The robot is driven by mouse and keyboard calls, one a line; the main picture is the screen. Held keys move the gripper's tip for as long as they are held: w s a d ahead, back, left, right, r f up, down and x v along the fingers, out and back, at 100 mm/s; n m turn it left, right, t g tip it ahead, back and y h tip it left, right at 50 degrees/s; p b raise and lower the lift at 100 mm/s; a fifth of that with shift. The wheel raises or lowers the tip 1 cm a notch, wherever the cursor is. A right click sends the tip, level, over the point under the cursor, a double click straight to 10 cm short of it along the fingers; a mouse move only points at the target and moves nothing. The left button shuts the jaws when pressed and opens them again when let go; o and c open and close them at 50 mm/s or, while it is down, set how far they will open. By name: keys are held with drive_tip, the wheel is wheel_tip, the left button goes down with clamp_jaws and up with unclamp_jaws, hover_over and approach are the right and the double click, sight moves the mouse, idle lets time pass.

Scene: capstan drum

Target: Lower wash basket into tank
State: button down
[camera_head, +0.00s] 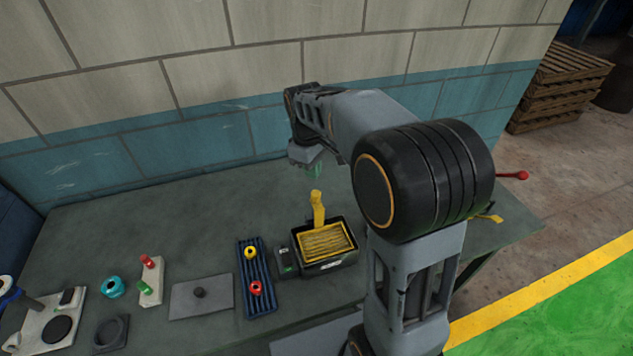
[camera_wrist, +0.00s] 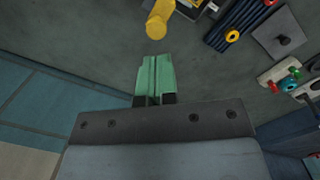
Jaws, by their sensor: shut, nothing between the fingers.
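A yellow ribbed wash basket (camera_head: 325,244) shows within the rim of a black tank (camera_head: 336,264) on the table. How deep it sits I cannot tell. A yellow upright post (camera_head: 318,207) stands at the tank's back edge; its rounded top shows in the wrist view (camera_wrist: 159,21). My gripper (camera_head: 316,172) is above and behind the post, apart from it. In the wrist view its green fingers (camera_wrist: 155,75) are together with nothing between them. Part of the tank shows at the top edge there, mostly cut off.
A dark ribbed tray (camera_head: 257,289) with yellow and red rings is left of the tank. A grey plate with a knob (camera_head: 201,295), red and green pegs (camera_head: 150,281) and a teal ring (camera_head: 112,288) lie further left. My arm hides the table's right part; a red-knobbed lever (camera_head: 514,175) sticks out beyond it.

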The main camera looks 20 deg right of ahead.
sight(314, 192)
drive_tip(key=shift+w+r+n, duration=0.15)
drive_tip(key=shift+w+n, duration=0.15)
drive_tip(key=shift+w, duration=0.2)
drive_tip(key=f+b, duration=0.6)
drive_tip(key=f, duration=0.1)
drive_tip(key=shift+s+d, duration=0.2)
drive_tip(key=shift+s, duration=0.15)
drive_tip(key=shift+f, duration=0.1)
